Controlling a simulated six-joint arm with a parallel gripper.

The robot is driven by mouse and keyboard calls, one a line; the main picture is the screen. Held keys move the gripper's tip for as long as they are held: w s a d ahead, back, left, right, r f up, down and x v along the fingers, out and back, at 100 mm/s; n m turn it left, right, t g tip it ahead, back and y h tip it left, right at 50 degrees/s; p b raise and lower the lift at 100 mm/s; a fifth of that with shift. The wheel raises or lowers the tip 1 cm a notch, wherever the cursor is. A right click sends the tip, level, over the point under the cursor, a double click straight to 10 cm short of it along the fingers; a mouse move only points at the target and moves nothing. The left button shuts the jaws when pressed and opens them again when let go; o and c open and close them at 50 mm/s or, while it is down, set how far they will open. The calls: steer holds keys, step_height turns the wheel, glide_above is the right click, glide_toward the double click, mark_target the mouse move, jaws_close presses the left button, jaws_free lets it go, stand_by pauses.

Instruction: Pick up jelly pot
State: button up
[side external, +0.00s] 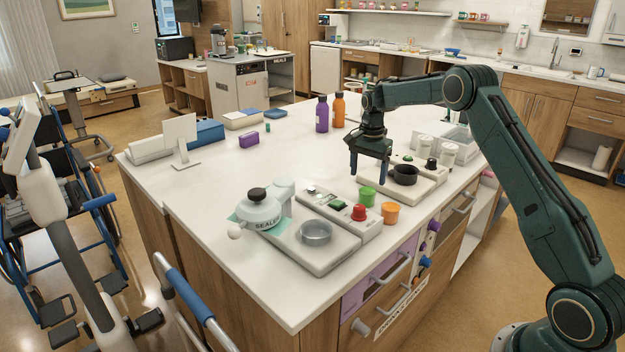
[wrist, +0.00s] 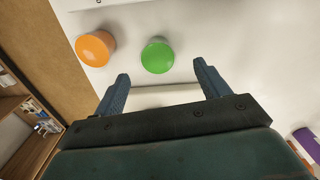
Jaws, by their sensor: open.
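The pictures do not show which one is the jelly pot. In the wrist view the green pot (wrist: 157,56) lies ahead of my gripper (wrist: 161,74), roughly centred between the fingertips and beyond them. The orange pot (wrist: 95,48) is further left there. My gripper (side external: 368,174) is open and empty, pointing down above the counter, behind the green pot in the side view. Neither pot is touched by the fingers.
A flat device with a black cup (side external: 404,175) is right of my gripper. Purple and orange bottles (side external: 339,110) are at the back.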

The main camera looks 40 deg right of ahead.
mark_target(368, 188)
steer(key=shift+f, duration=0.3)
steer(key=shift+s+d+f, duration=0.1)
steer(key=shift+f, duration=1.2)
steer(key=shift+s+f, duration=0.1)
steer(key=shift+f, duration=1.15)
steer(key=c, duration=1)
